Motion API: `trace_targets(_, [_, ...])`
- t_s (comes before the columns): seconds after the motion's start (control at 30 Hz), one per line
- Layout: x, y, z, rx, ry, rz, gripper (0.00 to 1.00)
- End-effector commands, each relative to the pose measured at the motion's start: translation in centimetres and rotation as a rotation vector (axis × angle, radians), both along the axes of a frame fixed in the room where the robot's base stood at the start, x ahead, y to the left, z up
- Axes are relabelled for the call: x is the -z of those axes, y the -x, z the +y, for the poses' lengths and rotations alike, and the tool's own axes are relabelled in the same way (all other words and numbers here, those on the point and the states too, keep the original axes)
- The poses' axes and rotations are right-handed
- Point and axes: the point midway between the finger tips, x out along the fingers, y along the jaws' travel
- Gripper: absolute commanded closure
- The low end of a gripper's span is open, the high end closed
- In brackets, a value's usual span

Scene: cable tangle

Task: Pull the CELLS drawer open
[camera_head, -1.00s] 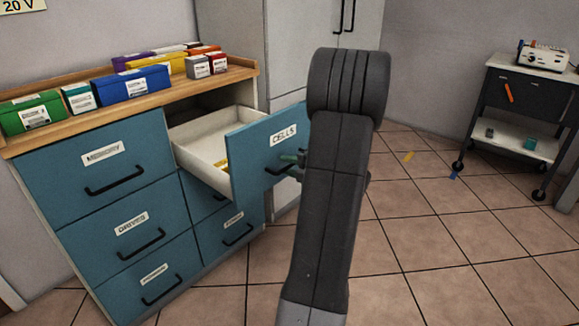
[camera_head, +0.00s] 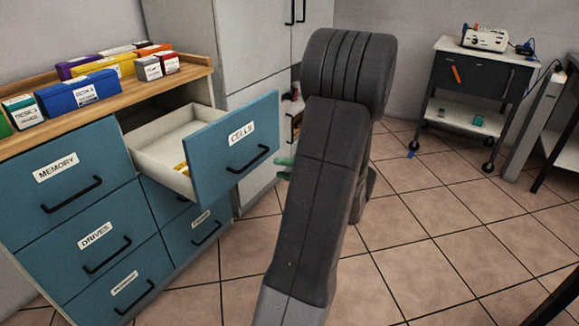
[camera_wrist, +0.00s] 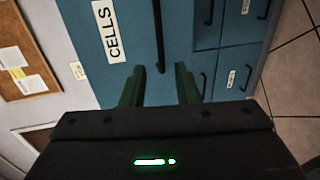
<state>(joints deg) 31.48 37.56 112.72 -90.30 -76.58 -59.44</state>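The CELLS drawer (camera_head: 212,160) stands pulled out from the upper right of the blue cabinet, with its pale inside and something yellow showing. Its black handle (camera_head: 248,160) is on the front panel. My gripper (camera_head: 284,168) is just right of the handle, partly hidden by my arm, with green fingertips showing. In the wrist view my gripper (camera_wrist: 160,85) has its two green fingers well apart with nothing between them. The handle (camera_wrist: 160,38) lies ahead, in line with the gap, and the drawer front (camera_wrist: 195,85) is beyond the fingers.
The blue cabinet's other drawers, such as MEMORY (camera_head: 55,190) and DRIVES (camera_head: 95,250), are shut. Coloured boxes (camera_head: 85,90) stand on its top. A grey cabinet (camera_head: 245,45) is behind. A trolley (camera_head: 470,85) stands at the back right. The tiled floor is mostly clear.

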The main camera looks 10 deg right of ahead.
Motion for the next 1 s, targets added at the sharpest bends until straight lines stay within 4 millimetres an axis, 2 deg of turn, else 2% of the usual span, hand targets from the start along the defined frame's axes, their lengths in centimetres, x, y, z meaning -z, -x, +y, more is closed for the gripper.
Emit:
trace_targets(0.2, [-0.4, 0.9, -1.2, 0.000, -0.001, -0.001, 0.72])
trace_targets(0.63, [-0.3, 1.0, -1.2, -0.001, 0.000, 0.000, 0.72])
trace_targets(0.77, [0.0, 0.5, -0.5, -0.003, 0.000, 0.000, 0.72])
trace_targets(1.0, [0.7, -1.5, 2.0, -0.005, 0.001, -0.001, 0.72])
